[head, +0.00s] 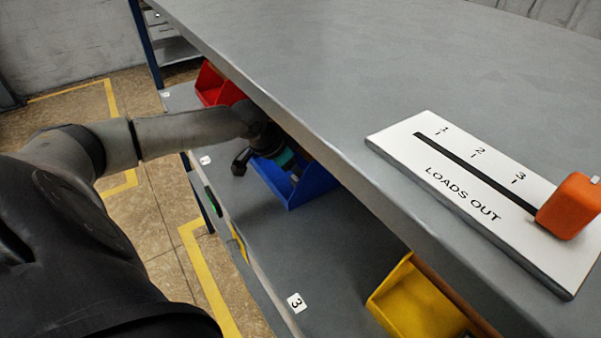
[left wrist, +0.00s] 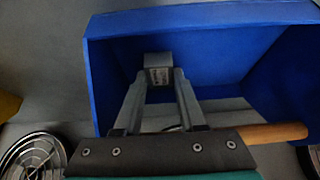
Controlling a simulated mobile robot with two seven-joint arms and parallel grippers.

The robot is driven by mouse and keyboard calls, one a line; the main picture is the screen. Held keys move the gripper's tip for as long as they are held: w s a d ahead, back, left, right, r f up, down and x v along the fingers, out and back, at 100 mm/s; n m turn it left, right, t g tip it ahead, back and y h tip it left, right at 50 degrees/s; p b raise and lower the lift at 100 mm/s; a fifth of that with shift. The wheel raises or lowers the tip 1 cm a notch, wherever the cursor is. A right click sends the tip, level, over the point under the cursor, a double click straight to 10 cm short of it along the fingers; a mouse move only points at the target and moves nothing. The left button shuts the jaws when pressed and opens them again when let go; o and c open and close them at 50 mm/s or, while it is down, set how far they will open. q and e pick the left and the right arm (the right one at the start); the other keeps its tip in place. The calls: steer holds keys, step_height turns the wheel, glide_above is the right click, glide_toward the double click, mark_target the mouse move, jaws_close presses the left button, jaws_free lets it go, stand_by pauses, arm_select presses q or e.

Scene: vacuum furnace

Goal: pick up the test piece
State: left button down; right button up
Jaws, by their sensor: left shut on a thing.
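The blue bin (head: 296,188) sits on the lower shelf under the worktop; it also fills much of the left wrist view (left wrist: 104,75). My left gripper (head: 295,172) reaches into it from the left. In the left wrist view, its two grey fingers (left wrist: 158,84) close on a small grey block with a pale printed label, the test piece (left wrist: 158,62). The block is at the fingertips, inside the bin's outline. Whether it touches the bin is unclear. In the head view the block cannot be made out. My right gripper is not in view.
The worktop (head: 300,60) overhangs the shelf. A red bin (head: 212,85) and a yellow bin (head: 410,305) stand either side. A "LOADS OUT" board (head: 440,185) with an orange slider block (head: 570,207) lies on top. A wooden handle (left wrist: 275,133) and a round wire object (left wrist: 35,155) show near my gripper.

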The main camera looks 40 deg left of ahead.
arm_select(q)
steer(key=s+r, duration=0.1)
steer(key=s+a+r, duration=0.1)
steer(key=s, duration=0.1)
steer(key=s+r+p, duration=0.1)
steer(key=shift+s+a+r, duration=0.1)
steer(key=shift+s+a, duration=0.15)
steer(key=shift+s, duration=0.1)
steer(key=s+a+r+p, duration=0.2)
steer(key=s+r+p, duration=0.2)
steer(key=s, duration=0.4)
steer(key=shift+r, duration=0.3)
